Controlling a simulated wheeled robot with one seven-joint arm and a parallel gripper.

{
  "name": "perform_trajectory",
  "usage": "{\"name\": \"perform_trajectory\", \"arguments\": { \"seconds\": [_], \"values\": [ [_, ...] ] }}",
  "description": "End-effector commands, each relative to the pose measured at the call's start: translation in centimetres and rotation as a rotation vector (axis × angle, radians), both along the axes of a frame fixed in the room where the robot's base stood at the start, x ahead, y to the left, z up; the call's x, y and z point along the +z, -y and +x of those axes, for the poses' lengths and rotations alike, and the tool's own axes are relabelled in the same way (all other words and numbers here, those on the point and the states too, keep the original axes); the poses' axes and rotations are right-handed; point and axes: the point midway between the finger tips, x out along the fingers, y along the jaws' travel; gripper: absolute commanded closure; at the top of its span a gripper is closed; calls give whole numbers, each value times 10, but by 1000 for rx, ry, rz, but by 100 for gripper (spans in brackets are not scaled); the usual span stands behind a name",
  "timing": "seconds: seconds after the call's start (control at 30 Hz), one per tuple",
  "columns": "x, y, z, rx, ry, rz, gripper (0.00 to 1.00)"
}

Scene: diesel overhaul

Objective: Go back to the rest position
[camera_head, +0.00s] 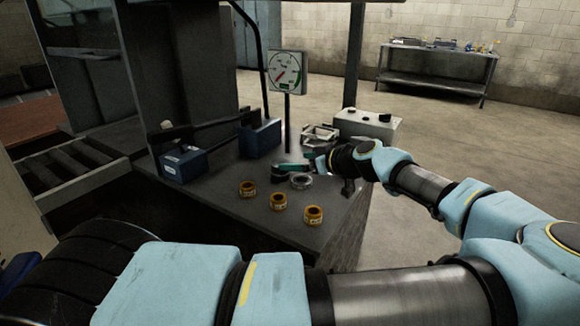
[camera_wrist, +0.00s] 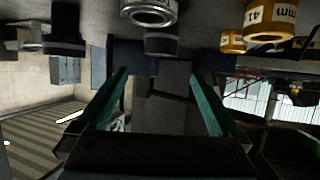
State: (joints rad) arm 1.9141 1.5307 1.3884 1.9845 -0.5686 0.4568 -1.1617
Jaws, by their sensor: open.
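My gripper (camera_head: 292,168) is low over the dark bench top, at the end of my arm reaching in from the right. In the wrist view my gripper (camera_wrist: 158,100) shows two teal fingers spread apart, with nothing between them. A silver ring (camera_head: 301,181) lies on the bench just in front of the fingers; it also shows at the top of the wrist view (camera_wrist: 148,12), outside the jaws. Whether a finger touches it I cannot tell.
Several yellow rings (camera_head: 279,201) stand on the bench. Blue blocks (camera_head: 184,164) stand to the left. A dial gauge (camera_head: 287,72) on a post and a grey control box (camera_head: 367,125) stand behind my gripper. A far table (camera_head: 437,78) is at the back right, beyond open floor.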

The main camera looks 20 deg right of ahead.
Motion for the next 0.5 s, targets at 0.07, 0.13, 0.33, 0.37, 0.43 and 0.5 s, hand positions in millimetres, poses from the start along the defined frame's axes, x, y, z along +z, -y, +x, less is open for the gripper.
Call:
{"name": "perform_trajectory", "arguments": {
  "seconds": [0.07,0.13,0.33,0.37,0.43,0.5],
  "values": [
    [1,2,-4,-1,1,-1,0],
    [3,3,-5,-1,1,-1,0],
    [3,3,-5,0,0,-1,0],
    [3,3,-5,0,0,-1,0],
    [5,2,-5,0,0,-1,0],
    [11,3,-5,0,0,-1,0]
  ]
}}
